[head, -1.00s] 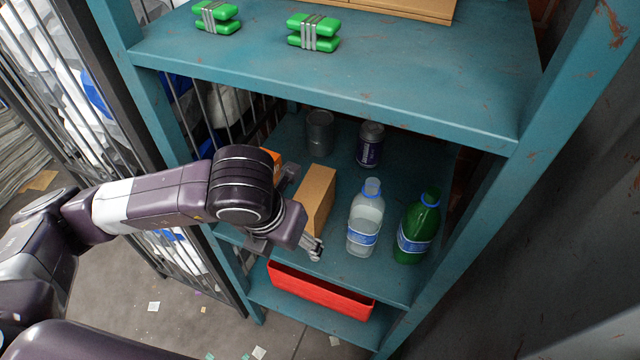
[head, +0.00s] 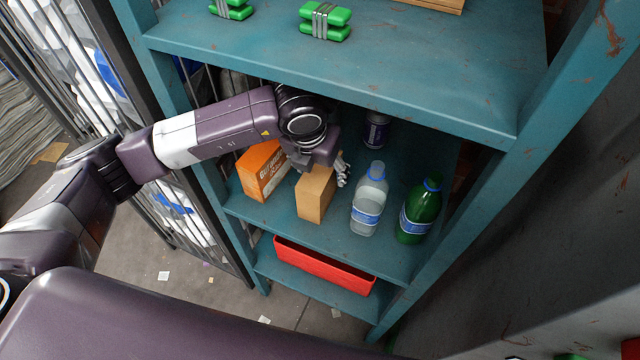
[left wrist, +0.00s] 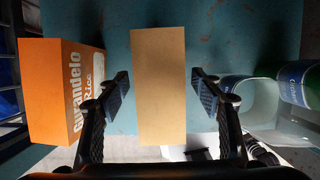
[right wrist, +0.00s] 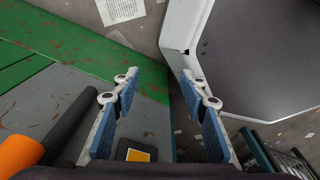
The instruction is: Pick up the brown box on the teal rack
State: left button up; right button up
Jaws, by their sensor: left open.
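The brown box (head: 314,196) stands upright on the middle shelf of the teal rack (head: 330,85). In the left wrist view the brown box (left wrist: 160,88) lies between the open fingers of my left gripper (left wrist: 160,92), with a gap on each side. In the head view my left gripper (head: 338,170) is at the box's top, its far part partly hidden by the wrist.
An orange rice box (head: 263,170) stands left of the brown box. A clear bottle (head: 368,200) and a green bottle (head: 419,210) stand to the right, a dark can (head: 376,130) behind. A red bin (head: 322,266) sits below. Green bundles (head: 325,21) lie on the upper shelf.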

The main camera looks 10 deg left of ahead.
aim_at(315, 191)
pick_arm(q)
jog(key=x, duration=0.3)
jog(key=shift+f+p, duration=0.35)
jog(key=shift+w+f, duration=0.15)
jog(key=shift+f, duration=0.25)
pick_arm(e)
jog(key=shift+s+r, duration=0.35)
jog(key=shift+s, duration=0.5)
pick_arm(q)
jog(key=shift+f+b, duration=0.25)
jog(key=shift+b, duration=0.25)
pick_arm(e)
jog(key=shift+w+d+f, duration=0.2)
jog(key=shift+d+f, duration=0.05)
jog(key=shift+f, duration=0.25)
pick_arm(q)
jog(key=shift+c, duration=0.2)
jog(key=c, duration=1)
